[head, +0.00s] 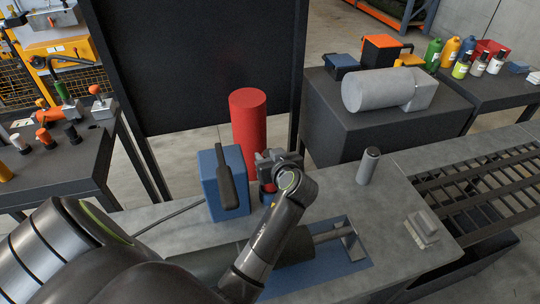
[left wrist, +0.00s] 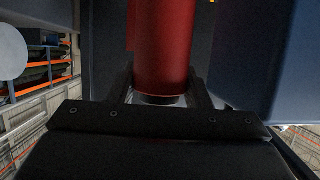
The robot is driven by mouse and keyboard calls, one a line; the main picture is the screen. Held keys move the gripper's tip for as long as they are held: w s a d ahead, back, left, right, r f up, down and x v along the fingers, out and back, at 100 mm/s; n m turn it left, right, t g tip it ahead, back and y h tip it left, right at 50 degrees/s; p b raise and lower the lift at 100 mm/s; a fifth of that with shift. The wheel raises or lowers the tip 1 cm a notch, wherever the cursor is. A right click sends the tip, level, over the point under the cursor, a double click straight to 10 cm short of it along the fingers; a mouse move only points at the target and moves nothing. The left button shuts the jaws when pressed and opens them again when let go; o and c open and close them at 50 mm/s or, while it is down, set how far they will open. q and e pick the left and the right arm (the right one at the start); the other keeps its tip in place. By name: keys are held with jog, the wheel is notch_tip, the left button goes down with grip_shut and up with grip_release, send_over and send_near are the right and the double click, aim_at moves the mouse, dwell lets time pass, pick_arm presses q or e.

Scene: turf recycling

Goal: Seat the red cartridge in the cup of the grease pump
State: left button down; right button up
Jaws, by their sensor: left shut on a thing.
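The red cartridge (head: 248,118) is a tall red cylinder, standing about upright beside the blue grease pump (head: 209,185) with its black lever (head: 226,178). My left gripper (head: 275,160) is shut on the cartridge. In the left wrist view the cartridge (left wrist: 163,45) lies between the two fingers, with a dark band at its near end. Below the gripper a little red shows above a small blue part (head: 266,198), perhaps the cup. The gripper and wrist cover most of this spot, so I cannot tell whether the cartridge is inside it. My right gripper is not in view.
A grey cylinder (head: 369,165) stands on the grey bench (head: 390,235) to the right, near a small block (head: 422,230). A blue recess with a dark shaft lies in front. A dark panel (head: 195,65) rises behind the bench. A slatted rack (head: 480,190) adjoins at right.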

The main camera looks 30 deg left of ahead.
pick_arm(q)
jog(key=shift+f+b, duration=2.05)
jog(key=shift+f, duration=0.5)
jog(key=shift+s+d+f+b, duration=0.1)
jog(key=shift+s+f+b, duration=0.15)
jog(key=shift+f, duration=0.25)
jog(key=shift+w+r, duration=0.1)
jog(key=shift+r, duration=0.05)
jog(key=shift+w+r+p, duration=0.2)
jog(key=shift+r+p, duration=0.4)
jog(key=shift+p, duration=0.1)
notch_tip(320, 180, up, 4)
jog(key=p, duration=0.2)
jog(key=shift+p, duration=0.4)
